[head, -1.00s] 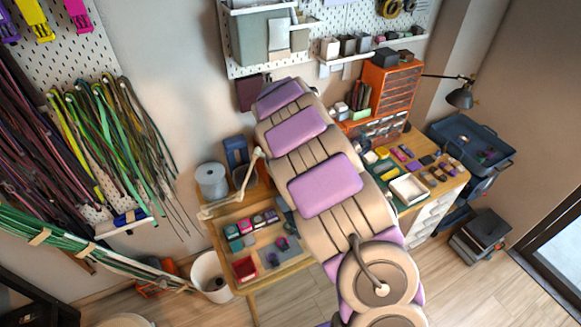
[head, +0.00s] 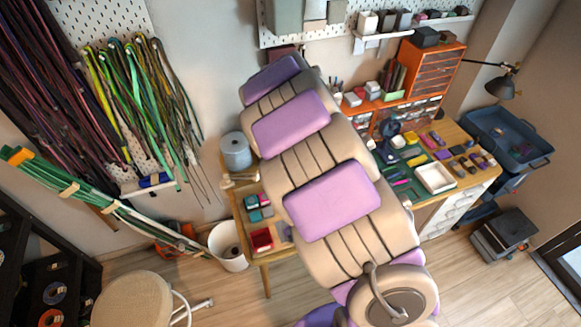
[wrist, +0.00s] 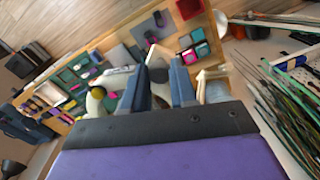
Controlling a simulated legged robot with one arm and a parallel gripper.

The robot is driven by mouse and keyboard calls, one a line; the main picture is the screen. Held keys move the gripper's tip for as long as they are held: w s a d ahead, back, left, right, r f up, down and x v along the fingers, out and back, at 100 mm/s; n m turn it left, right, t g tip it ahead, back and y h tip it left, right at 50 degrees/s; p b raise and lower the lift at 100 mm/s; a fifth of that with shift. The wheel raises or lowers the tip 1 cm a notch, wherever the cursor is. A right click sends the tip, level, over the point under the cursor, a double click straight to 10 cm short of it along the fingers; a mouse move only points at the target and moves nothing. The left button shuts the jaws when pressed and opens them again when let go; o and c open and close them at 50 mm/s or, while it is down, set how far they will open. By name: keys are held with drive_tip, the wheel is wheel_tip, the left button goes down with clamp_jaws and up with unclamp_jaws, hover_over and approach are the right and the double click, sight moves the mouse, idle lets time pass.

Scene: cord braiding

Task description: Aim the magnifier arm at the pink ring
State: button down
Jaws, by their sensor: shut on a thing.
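In the wrist view my gripper (wrist: 164,100) has its blue-grey fingers close about a pale piece that I take for the magnifier arm. A pale bar (wrist: 118,76) and a whitish rounded part, perhaps the magnifier head (wrist: 92,105), lie left of the fingers. A beige jointed piece (wrist: 212,78) stands right of them. In the head view only a short beige part of the magnifier arm (head: 240,180) shows; my own arm hides the rest and my gripper. A small pink thing, likely the pink ring (wrist: 152,40), lies on a grey mat beyond the fingertips.
A red box (head: 261,239) and small teal boxes (head: 252,209) are on the left bench part. A grey roll (head: 235,151) stands behind. A white tray (head: 436,177) is on the right bench. A stool (head: 137,299) and white bin (head: 228,246) stand on the floor.

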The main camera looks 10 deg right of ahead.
drive_tip(key=shift+w+r, duration=0.1)
drive_tip(key=c, duration=0.9)
unclamp_jaws()
drive_tip(key=shift+a, duration=0.1)
wheel_tip(320, 180, up, 17)
drive_tip(key=shift+r, duration=0.1)
drive_tip(key=s+f+b, duration=0.4)
drive_tip(key=s+f, duration=0.2)
drive_tip(key=s, duration=0.5)
drive_tip(key=s+f+n+g+b, duration=0.1)
drive_tip(key=s+f+b, duration=0.4)
drive_tip(key=s, duration=0.7)
drive_tip(key=s+f+n+b, duration=0.1)
drive_tip(key=s+f+b, duration=0.3)
drive_tip(key=s+f, duration=0.4)
drive_tip(key=shift+s+d+f+g+b, duration=0.1)
drive_tip(key=shift+s+f+g, duration=0.05)
drive_tip(key=shift+s, duration=0.5)
drive_tip(key=shift+s+d+f+g+b, duration=0.1)
drive_tip(key=shift+s+d+b, duration=0.05)
drive_tip(key=shift+s, duration=0.55)
drive_tip(key=shift+s+d+f+g+b, duration=0.1)
drive_tip(key=shift+s+f+g, duration=0.05)
drive_tip(key=shift+s, duration=0.5)
